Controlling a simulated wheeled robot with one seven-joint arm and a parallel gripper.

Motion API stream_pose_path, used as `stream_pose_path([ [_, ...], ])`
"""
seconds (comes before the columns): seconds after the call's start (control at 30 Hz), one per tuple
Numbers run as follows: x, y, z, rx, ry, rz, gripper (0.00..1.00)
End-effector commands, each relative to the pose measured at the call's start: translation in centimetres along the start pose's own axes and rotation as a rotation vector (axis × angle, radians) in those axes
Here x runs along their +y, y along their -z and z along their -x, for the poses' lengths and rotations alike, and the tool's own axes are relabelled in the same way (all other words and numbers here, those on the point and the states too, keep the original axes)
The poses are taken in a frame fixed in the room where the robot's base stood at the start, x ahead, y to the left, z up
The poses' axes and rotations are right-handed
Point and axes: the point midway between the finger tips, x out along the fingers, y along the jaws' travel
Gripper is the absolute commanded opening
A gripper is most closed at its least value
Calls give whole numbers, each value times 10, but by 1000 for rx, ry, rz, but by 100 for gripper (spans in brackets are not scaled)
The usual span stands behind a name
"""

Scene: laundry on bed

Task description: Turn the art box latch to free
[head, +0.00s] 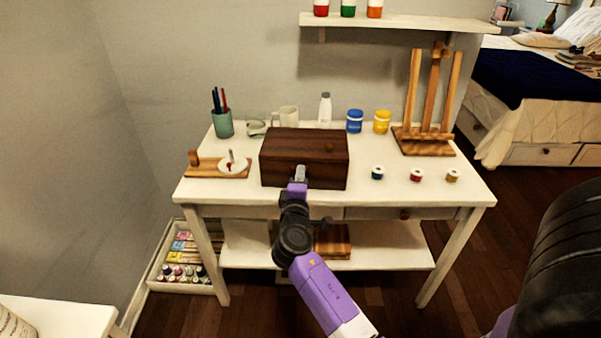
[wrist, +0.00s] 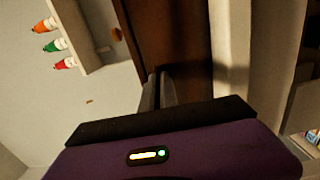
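The art box (head: 280,150) is a dark brown wooden box on the white table in the head view, with a small round knob-like piece on its upper right. My gripper (head: 300,172) is at the middle of the box's front face. In the wrist view, the two grey fingers of my gripper (wrist: 158,92) point at the brown box (wrist: 180,35), close together with a narrow dark gap between them. The latch cannot be made out; my gripper covers the front middle of the box. Whether the fingers hold anything is unclear.
On the table (head: 390,199) stand a green pen cup (head: 223,124), mugs (head: 288,117), a white bottle (head: 325,108), paint jars (head: 382,122) and an easel (head: 424,144).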

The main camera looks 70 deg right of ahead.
Motion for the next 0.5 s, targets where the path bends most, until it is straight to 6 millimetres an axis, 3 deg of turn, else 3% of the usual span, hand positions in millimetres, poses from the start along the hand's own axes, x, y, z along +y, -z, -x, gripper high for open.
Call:
stream_pose_path([
  [0.5, -1, 1, 0, 3, 0, 37, 0],
])
